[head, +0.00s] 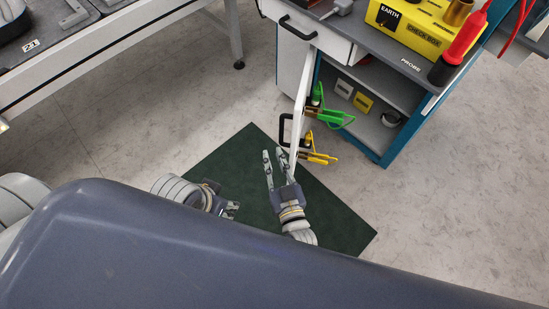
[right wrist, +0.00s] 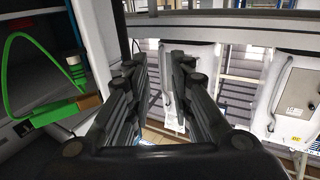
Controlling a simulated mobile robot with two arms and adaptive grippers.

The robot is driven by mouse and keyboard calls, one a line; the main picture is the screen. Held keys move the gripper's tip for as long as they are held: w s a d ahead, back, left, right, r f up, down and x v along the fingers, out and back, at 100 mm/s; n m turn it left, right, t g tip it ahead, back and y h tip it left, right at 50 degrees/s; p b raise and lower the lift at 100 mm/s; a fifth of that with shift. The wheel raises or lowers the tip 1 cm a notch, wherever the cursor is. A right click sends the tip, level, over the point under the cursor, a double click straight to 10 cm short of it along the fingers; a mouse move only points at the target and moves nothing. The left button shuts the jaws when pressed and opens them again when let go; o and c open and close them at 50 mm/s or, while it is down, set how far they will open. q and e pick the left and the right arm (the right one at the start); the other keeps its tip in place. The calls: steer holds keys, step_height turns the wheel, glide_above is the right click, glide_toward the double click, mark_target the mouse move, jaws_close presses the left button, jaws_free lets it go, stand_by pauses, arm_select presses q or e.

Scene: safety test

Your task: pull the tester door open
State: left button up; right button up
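The tester door (head: 301,100) is a white panel seen nearly edge-on in the head view. It stands swung out from the blue-edged tester cabinet (head: 377,159), whose shelves show. A black bar handle (head: 281,130) is on the door's left face. My right gripper (head: 275,155) is open just below the handle, fingers pointing toward it, with nothing between them. In the right wrist view its two fingers (right wrist: 160,85) are apart, with the open cabinet to their left. My left gripper (head: 232,209) is low in the head view, left of the right one; its finger opening is unclear.
Green clamps (head: 336,118) and yellow clamps (head: 318,157) hang on the door's right side. A yellow check box (head: 415,30) and a red probe (head: 466,38) are on the cabinet top. A bench (head: 95,55) stands at upper left. The green mat (head: 340,215) is clear.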

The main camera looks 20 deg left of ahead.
steer(key=shift+w+r, duration=0.1)
steer(key=shift+w, duration=0.2)
steer(key=v, duration=1.2)
